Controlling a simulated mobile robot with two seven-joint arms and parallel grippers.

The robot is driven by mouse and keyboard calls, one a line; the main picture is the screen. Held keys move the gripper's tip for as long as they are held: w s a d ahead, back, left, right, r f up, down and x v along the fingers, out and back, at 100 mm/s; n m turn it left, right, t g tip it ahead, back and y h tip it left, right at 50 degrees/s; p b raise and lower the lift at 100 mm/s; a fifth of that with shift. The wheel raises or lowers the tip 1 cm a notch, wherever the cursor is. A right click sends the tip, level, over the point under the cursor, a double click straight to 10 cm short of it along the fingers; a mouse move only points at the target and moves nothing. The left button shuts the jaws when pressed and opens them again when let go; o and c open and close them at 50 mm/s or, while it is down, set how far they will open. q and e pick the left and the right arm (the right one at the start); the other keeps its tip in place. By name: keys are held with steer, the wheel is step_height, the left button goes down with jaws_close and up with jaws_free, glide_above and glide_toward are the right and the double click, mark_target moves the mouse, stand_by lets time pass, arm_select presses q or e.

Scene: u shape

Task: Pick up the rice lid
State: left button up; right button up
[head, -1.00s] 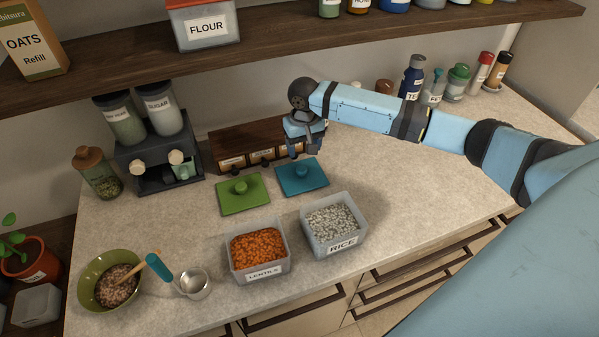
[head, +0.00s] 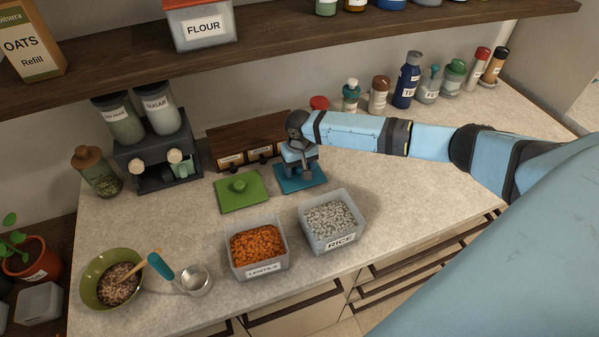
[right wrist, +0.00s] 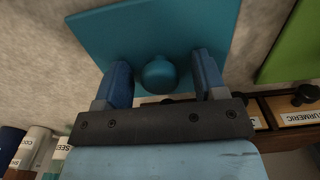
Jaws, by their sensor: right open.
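The blue lid (head: 312,183), a flat square with a round knob, lies on the counter behind the open rice container (head: 333,222). In the right wrist view the blue lid (right wrist: 200,25) fills the top, and its knob (right wrist: 158,73) sits between my fingers. My right gripper (head: 302,172) is open and low over the lid, with a finger on each side of the knob (right wrist: 160,78). A gap shows between the knob and each finger. In the head view the gripper hides the knob. My left gripper is not in view.
A green lid (head: 240,191) lies just left of the blue one. The lentils container (head: 257,247) stands beside the rice. A wooden spice drawer box (head: 235,143) is close behind the gripper. Jars and bottles, including a dark blue one (head: 407,82), line the back right.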

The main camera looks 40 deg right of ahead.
steer(key=c, duration=1)
steer(key=shift+r, duration=0.1)
